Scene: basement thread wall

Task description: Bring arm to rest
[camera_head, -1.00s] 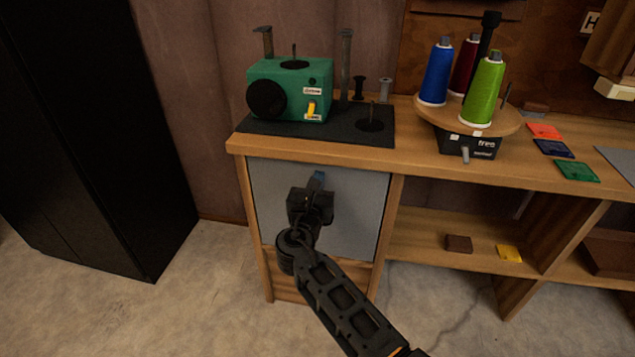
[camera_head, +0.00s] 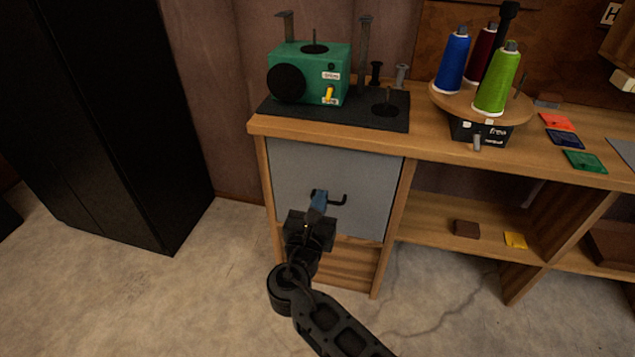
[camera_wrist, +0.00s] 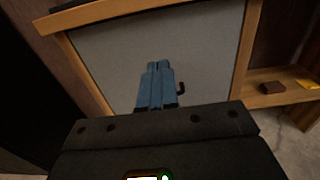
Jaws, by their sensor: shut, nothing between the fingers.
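My gripper (camera_head: 319,198) is at the end of my black arm, in front of the grey cabinet door (camera_head: 365,172) below the bench. Its blue fingers are together with nothing between them. In the wrist view the blue fingertips (camera_wrist: 157,68) point at the grey door (camera_wrist: 200,45). A dark hook-shaped handle (camera_head: 341,199) on the door shows just right of the fingers. It also shows in the wrist view (camera_wrist: 181,88), partly hidden by the fingers. I cannot tell how far the fingers are from the door.
The wooden bench (camera_head: 330,135) carries a green machine (camera_head: 310,72) on a dark mat and a round spool stand (camera_head: 450,97) with blue, dark red and green spools. A black cabinet (camera_head: 110,130) stands at the left. The floor (camera_head: 190,290) at lower left is clear.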

